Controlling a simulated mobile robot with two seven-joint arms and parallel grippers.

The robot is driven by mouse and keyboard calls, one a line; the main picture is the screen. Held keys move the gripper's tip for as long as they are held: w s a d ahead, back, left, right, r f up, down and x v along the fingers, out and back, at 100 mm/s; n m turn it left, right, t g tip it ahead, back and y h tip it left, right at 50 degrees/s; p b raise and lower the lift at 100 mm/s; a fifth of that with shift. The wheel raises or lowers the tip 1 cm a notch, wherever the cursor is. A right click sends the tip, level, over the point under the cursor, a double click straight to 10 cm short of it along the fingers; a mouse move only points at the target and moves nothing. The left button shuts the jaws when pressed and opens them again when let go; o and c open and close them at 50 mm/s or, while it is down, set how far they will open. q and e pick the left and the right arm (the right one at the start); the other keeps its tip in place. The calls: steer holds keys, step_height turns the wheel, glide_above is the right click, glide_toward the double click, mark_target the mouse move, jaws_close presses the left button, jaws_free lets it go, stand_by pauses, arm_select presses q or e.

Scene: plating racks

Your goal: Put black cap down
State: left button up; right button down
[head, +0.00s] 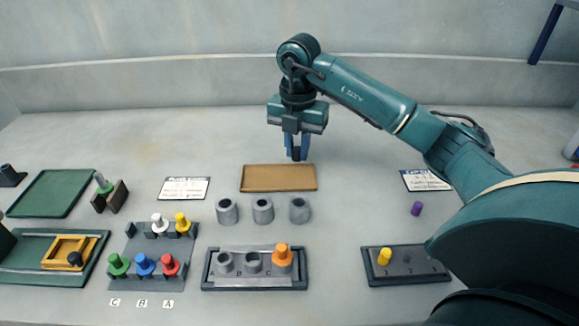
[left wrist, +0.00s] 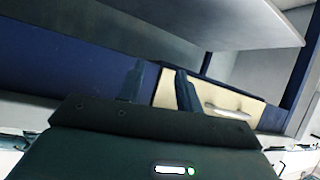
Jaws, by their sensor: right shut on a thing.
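My right gripper (head: 297,154) is shut on the small black cap (head: 296,153), which is mostly hidden between its fingers. It points down above the bench, near the back edge of the brown tray (head: 278,178). At the right stands a dark cap rack (head: 405,272) with a yellow cap (head: 384,256) in it and bare spots beside it. A purple cap (head: 416,208) is on the bench behind that rack. My left gripper (left wrist: 157,88) shows only in the left wrist view, its fingers apart with nothing between them.
Three grey cups (head: 262,210) stand before the tray. A dark rack (head: 255,283) holds grey cups, one topped orange. A grey stand (head: 150,270) holds coloured pegs. Green trays (head: 52,193) lie at left.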

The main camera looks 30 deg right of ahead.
mark_target(296, 178)
step_height(296, 178, down, 5)
steer(key=shift+r, duration=0.1)
steer(key=shift+f, duration=0.25)
steer(key=shift+f, duration=0.2)
steer(key=c, duration=1.3)
jaws_free()
steer(key=shift+r, duration=0.1)
